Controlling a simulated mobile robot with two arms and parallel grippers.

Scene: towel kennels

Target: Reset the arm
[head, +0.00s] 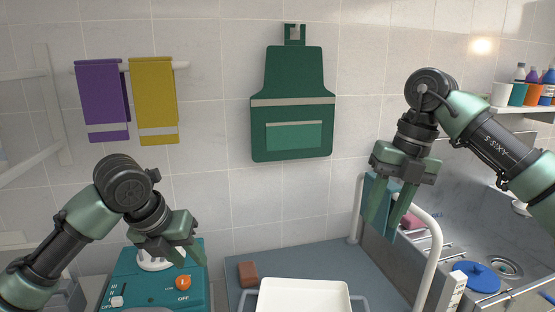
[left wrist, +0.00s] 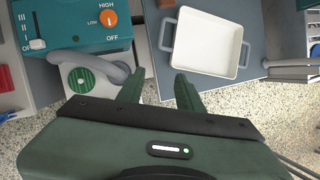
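My left gripper (head: 192,262) is raised at the lower left, in front of the teal control box (head: 190,297). Its two fingers are apart with nothing between them, and it also shows in the left wrist view (left wrist: 159,88), above the gap between the control box and the white tray. My right gripper (head: 381,228) hangs pointing down at the right, its fingers apart. A blue-teal cloth (head: 377,186) on the white rail shows behind it, and I cannot tell its distance from the fingers.
A white tray (head: 303,297) and a brown block (head: 248,273) are on the grey counter (head: 335,259). A purple towel (head: 100,95), a yellow towel (head: 153,95) and a green apron (head: 292,130) hang on the wall. A metal tub (head: 490,215) with a white rail (head: 433,255) stands at the right.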

